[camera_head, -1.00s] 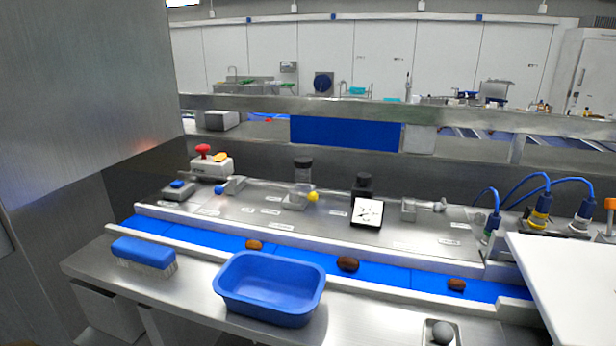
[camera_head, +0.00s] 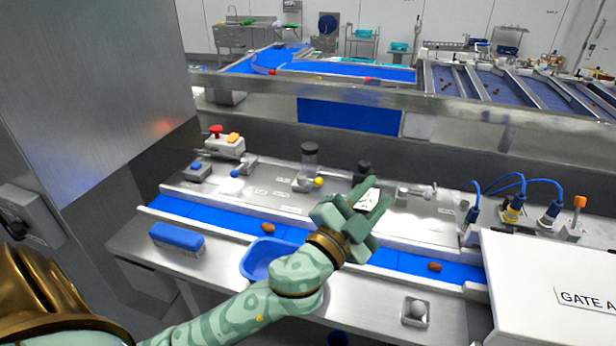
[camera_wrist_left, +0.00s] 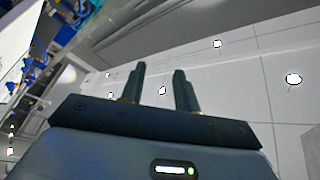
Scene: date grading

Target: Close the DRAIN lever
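Several small handles stand on the steel panel behind the belt: a blue-knobbed lever (camera_head: 236,172), a yellow-knobbed one (camera_head: 318,182), a clear and metal fitting (camera_head: 418,190), and an orange-topped handle (camera_head: 580,202) at the right. The panel labels are too small to read, so I cannot tell which is the DRAIN lever. My left gripper (camera_head: 362,202) is raised over the belt, in front of the black-topped device with a white face (camera_head: 367,197), partly covering it. In the left wrist view the left gripper (camera_wrist_left: 158,78) has its fingers apart with nothing between them. My right gripper is out of view.
A blue belt (camera_head: 205,214) carries brown dates (camera_head: 434,267). A blue tub (camera_head: 258,262), a blue brush (camera_head: 177,238) and a small tray with a grey ball (camera_head: 415,310) stand in front. A white box marked "GATE A" (camera_head: 530,275) blocks the right. A steel wall (camera_head: 90,110) rises at left.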

